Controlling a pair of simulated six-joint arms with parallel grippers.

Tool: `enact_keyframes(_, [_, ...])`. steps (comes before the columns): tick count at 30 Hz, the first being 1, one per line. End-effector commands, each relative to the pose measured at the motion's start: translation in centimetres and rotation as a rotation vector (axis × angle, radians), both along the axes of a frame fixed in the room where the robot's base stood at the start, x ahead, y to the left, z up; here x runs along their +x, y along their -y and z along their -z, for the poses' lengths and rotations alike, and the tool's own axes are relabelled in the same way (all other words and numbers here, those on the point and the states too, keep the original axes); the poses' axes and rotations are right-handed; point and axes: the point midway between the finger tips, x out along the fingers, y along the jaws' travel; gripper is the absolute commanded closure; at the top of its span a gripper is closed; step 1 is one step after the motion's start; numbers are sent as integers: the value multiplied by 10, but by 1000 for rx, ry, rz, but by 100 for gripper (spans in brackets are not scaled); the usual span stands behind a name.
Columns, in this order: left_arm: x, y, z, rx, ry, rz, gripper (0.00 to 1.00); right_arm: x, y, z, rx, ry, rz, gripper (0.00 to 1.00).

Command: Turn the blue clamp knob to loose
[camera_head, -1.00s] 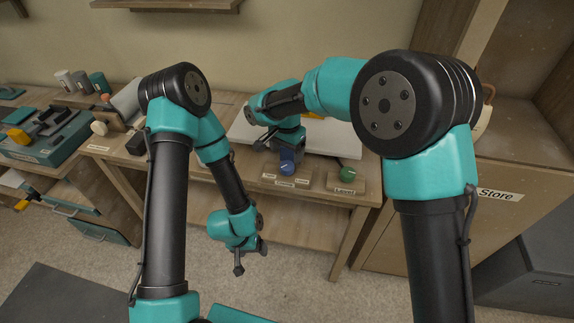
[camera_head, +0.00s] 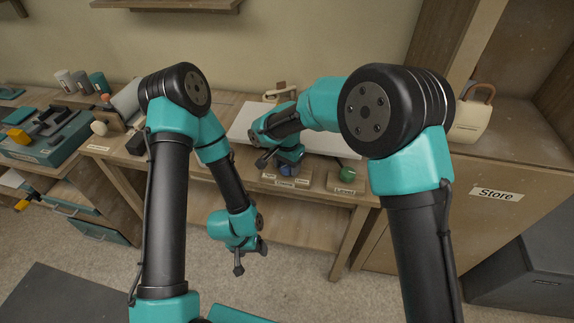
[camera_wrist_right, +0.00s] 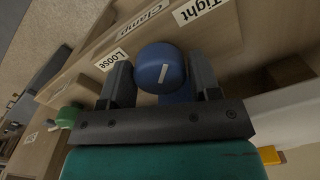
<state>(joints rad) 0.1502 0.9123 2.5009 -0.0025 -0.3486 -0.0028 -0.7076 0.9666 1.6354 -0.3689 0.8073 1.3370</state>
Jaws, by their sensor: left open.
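In the head view the knob (camera_head: 287,168) is mostly hidden under my right gripper (camera_head: 273,163). My left gripper (camera_head: 251,258) hangs open and empty before the bench.
A green knob (camera_head: 347,173) by a "Level" label stands right of the blue one. A white board (camera_head: 325,143) lies behind. A cream bag (camera_head: 470,122) stands on the "Store" cabinet (camera_head: 495,194). The floor before the bench is clear around my left gripper.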

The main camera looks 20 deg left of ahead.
Motion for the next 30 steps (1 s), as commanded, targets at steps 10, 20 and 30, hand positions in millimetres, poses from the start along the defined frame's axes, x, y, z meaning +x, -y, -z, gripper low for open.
enact_keyframes(10, [0,0,0,0,0,0,24,0,0,0,0,0,0,73])
enact_keyframes(20, [0,0,0,0,0,0,24,0,0,0,0,0,-40,73])
enact_keyframes(30, [0,0,0,0,0,0,24,0,0,0,0,0,-228,73])
